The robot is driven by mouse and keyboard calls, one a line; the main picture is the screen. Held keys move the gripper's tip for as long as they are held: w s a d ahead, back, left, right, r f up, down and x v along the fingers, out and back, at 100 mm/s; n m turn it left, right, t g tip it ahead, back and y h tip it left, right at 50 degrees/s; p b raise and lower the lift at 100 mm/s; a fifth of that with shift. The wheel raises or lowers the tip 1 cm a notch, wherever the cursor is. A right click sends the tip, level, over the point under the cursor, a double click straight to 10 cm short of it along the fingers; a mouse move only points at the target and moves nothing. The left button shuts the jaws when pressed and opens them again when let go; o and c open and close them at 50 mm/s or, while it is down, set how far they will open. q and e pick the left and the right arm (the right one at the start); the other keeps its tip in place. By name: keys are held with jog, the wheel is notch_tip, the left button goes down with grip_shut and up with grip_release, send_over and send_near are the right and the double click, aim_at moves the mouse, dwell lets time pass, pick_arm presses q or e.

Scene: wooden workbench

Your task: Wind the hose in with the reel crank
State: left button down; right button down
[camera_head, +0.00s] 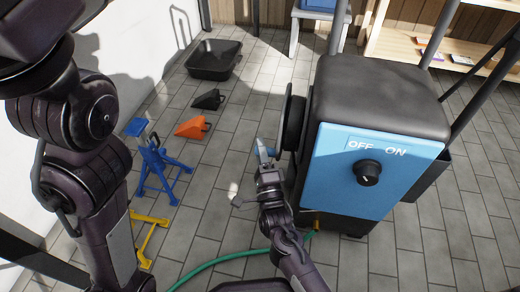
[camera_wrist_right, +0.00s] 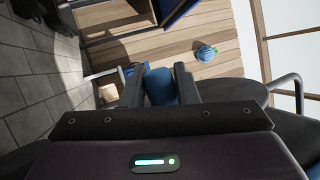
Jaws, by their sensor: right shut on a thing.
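A machine with a black top and a blue front panel (camera_head: 335,185) stands right of centre in the head view. Its black hose reel (camera_head: 294,117) is on its left side. My right gripper (camera_head: 265,162) is beside the reel, shut on the blue crank handle (camera_head: 264,148). In the right wrist view, the blue handle (camera_wrist_right: 160,88) sits between the two fingers of the right gripper (camera_wrist_right: 160,78). The green hose (camera_head: 220,260) curves across the floor from the machine's lower front. My left arm crosses the left side, but its gripper is out of view.
A black knob (camera_head: 367,173) marked OFF and ON is on the front panel. A blue stand (camera_head: 158,165), a yellow frame (camera_head: 148,238), an orange wedge (camera_head: 192,127), a black wedge (camera_head: 208,99) and a black tub (camera_head: 213,59) are on the tiles.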

jog(key=shift+w+f, duration=0.1)
jog(key=shift+f, duration=0.05)
jog(key=c, duration=1.1)
grip_release()
